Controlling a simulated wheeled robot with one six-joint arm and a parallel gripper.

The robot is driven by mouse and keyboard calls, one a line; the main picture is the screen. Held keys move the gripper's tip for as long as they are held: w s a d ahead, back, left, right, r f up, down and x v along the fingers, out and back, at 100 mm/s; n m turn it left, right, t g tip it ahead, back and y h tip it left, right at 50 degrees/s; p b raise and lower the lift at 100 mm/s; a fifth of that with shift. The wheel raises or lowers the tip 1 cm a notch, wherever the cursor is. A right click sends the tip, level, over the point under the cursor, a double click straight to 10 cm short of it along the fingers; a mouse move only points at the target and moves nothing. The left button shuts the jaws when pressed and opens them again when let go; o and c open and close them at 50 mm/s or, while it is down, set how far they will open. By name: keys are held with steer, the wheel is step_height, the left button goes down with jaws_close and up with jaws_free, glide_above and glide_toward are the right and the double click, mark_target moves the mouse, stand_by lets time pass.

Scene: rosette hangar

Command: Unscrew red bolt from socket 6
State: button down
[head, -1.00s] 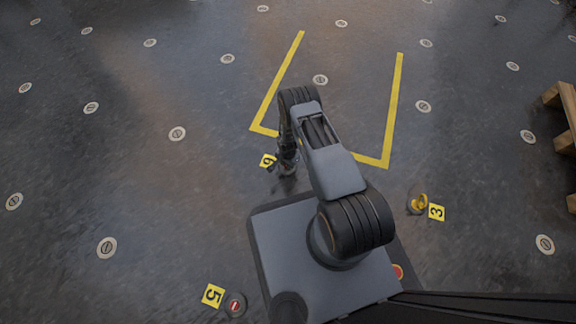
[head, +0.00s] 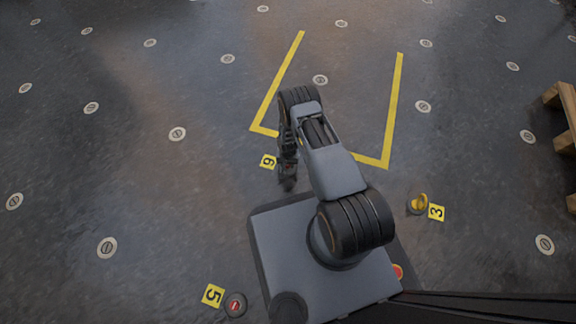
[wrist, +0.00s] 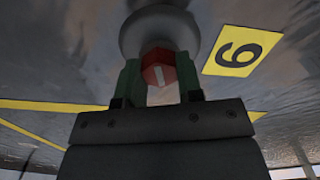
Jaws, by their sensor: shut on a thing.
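Directly behind the bolt is the round grey socket (wrist: 160,30) beside the yellow label 6 (wrist: 242,51). The frames do not show how deep the bolt sits in it.
A yellow bolt (head: 418,203) stands by label 3 (head: 437,212). A red-topped socket (head: 236,305) is by label 5 (head: 213,295). A wooden pallet (head: 562,120) is at the right edge. Yellow floor lines (head: 394,110) lie beyond my arm. The floor at left is open.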

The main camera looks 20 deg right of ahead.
steer(key=shift+r, duration=0.2)
steer(key=shift+r+p, duration=0.55)
steer(key=shift+r, duration=0.2)
steer(key=shift+r, duration=0.1)
steer(key=shift+r+p, duration=1.75)
steer(key=shift+r, duration=0.6)
